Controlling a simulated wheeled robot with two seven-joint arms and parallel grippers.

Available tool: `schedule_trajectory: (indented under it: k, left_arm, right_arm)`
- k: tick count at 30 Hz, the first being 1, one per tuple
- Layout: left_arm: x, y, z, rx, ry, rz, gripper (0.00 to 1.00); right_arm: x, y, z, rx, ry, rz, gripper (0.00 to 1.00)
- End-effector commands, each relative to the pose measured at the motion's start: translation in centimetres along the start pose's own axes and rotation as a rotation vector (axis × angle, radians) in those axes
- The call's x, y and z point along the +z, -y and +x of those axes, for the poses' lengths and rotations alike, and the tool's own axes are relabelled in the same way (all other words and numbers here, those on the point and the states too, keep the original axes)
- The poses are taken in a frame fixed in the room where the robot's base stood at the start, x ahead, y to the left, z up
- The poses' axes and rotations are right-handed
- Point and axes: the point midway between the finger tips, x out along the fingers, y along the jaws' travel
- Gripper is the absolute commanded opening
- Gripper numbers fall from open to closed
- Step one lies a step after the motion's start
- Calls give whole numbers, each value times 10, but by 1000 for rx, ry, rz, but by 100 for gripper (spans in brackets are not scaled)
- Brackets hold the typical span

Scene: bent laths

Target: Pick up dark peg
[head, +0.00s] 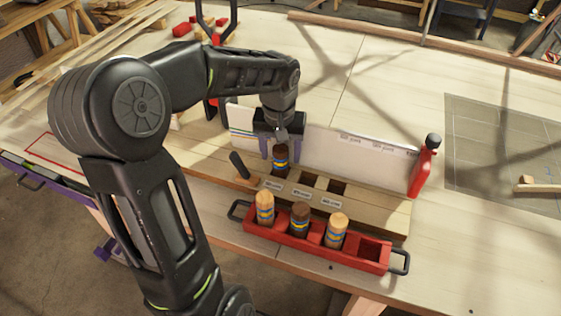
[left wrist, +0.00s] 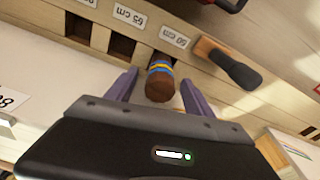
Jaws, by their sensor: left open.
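A dark brown peg (head: 280,158) with a blue and yellow band stands in the wooden rack (head: 375,212), in the slot by the 50 cm label. It also shows in the left wrist view (left wrist: 160,82). My left gripper (head: 281,143) is open, with its purple fingers on either side of this peg; in the left wrist view (left wrist: 160,76) a gap shows on each side. A second dark peg (head: 300,219) stands in the red tray (head: 262,233) between two light pegs, the left one (head: 265,208) and the right one (head: 336,230). My right gripper is not in view.
The rack's two other slots (head: 310,178) are empty. A black-handled tool (head: 239,165) stands left of the peg. A pale upright board (head: 350,160) runs behind the rack, with a red bottle (head: 423,168) at its right end. The table at right is mostly clear.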

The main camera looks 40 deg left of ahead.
Motion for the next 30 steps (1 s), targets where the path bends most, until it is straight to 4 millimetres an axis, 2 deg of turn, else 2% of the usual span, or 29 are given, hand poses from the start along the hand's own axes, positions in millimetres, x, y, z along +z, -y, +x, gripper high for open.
schedule_trajectory:
  k: [9,30]
  left_arm:
    - [0,0,0,0,0,0,61]
    - [0,0,0,0,0,0,4]
  right_arm:
    - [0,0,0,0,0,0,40]
    - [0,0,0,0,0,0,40]
